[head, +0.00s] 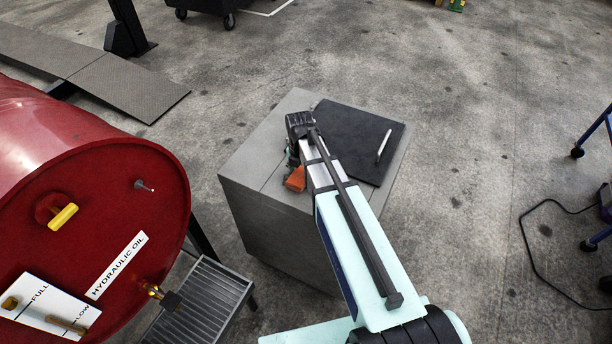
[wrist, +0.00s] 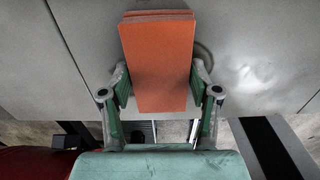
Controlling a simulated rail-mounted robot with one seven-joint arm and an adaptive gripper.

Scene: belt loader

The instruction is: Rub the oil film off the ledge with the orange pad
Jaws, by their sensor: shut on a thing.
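The orange pad (head: 295,179) is at the front left part of the grey box's top (head: 262,160), which I take to be the ledge. In the wrist view the pad (wrist: 158,62) is a flat orange block between the green fingers of my gripper (wrist: 160,98). My gripper (head: 294,160) is shut on the pad, low over the grey top. I cannot tell whether the pad touches the surface. A faint glossy patch (wrist: 255,75) with a darker ring-like mark lies right of the pad in the wrist view; it looks like the oil film. My arm hides part of the top.
A dark mat (head: 345,125) with a white pen (head: 384,146) covers the right of the box top. A cable (head: 530,250) lies on the floor at right.

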